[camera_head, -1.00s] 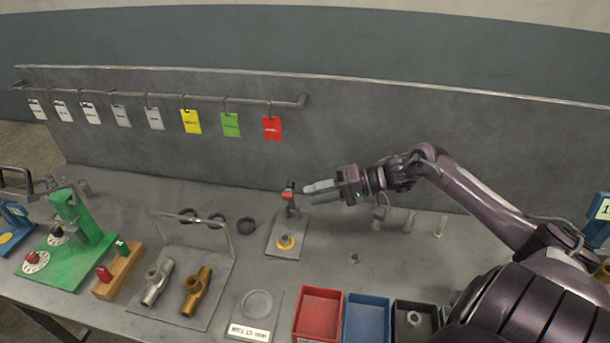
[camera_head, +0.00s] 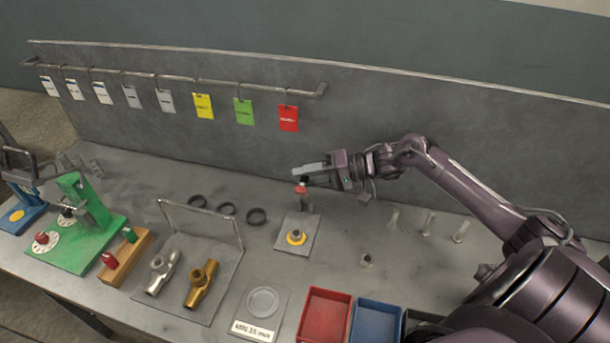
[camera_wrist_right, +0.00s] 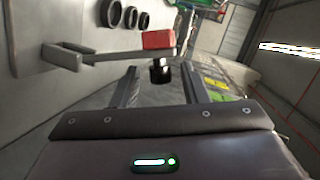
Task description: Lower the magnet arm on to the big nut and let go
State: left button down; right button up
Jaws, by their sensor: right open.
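The magnet arm (camera_head: 301,188), with a red block and a black end piece, stands raised on a grey plate (camera_head: 285,243). In the right wrist view, the grey bar carries the red block (camera_wrist_right: 158,39), with the black piece below it. My right gripper (camera_head: 312,175) is open at the top of the magnet arm. In the right wrist view, the black piece shows between its spread fingers (camera_wrist_right: 160,84); contact cannot be told. My left gripper is out of view.
Dark rings (camera_head: 227,209) lie left of the plate. A wire-framed tray (camera_head: 222,271) holds two fittings. A red bin (camera_head: 323,316) and a blue bin (camera_head: 376,321) stand in front. Small clear cylinders (camera_head: 428,224) stand at right. A grey back panel (camera_head: 420,135) rises behind.

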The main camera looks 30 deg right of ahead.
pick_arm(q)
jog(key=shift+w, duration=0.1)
pick_arm(e)
jog(key=shift+w+a+f, duration=0.1)
jog(key=shift+w+a, duration=0.05)
jog(key=shift+a, duration=0.15)
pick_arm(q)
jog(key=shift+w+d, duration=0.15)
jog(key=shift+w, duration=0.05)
pick_arm(e)
grip_shut()
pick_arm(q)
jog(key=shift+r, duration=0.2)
